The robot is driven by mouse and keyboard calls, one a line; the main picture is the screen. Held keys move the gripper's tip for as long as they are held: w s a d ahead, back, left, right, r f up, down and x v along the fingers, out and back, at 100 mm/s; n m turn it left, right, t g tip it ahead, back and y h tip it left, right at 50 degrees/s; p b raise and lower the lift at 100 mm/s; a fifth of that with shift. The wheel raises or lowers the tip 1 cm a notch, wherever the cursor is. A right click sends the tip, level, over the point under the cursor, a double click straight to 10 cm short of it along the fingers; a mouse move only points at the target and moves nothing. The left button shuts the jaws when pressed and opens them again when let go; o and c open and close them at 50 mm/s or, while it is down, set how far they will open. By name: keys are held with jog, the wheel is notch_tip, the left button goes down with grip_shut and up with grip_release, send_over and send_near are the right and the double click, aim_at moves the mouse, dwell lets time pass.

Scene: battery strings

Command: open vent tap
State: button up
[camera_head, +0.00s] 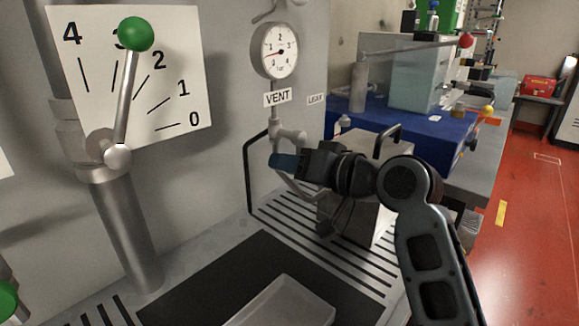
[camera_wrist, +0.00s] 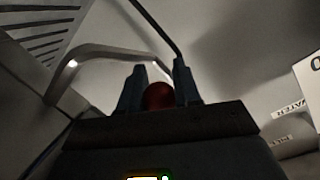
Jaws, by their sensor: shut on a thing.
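The vent tap (camera_head: 291,137) is a grey valve on a pipe below the VENT label (camera_head: 277,97) on the grey wall. My gripper (camera_head: 283,162) is at the tap, its blue fingers just below the valve body. In the wrist view, a red ball knob (camera_wrist: 159,97) sits between the two fingers of my gripper (camera_wrist: 160,76), and they are shut on it. In the head view the knob is hidden by the fingers. A round gauge (camera_head: 281,52) with a red needle is above the label.
A lever with a green ball (camera_head: 136,34) stands at a 0–4 scale plate (camera_head: 180,90) on the left. A metal box (camera_head: 359,205) with a black handle stands behind my arm. A shallow tray (camera_head: 285,305) lies on the black mat. A black bent rail (camera_head: 248,175) stands left of the tap.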

jog(key=shift+w+d+r, duration=0.2)
jog(key=shift+d, duration=0.05)
jog(key=o, duration=0.8)
jog(key=shift+o, duration=1.2)
jog(key=shift+a+f, duration=0.1)
jog(key=shift+s, duration=0.15)
jog(key=v, duration=0.7)
jog(key=shift+s+d, duration=0.15)
jog(key=shift+d, duration=0.15)
jog(key=shift+d, duration=0.1)
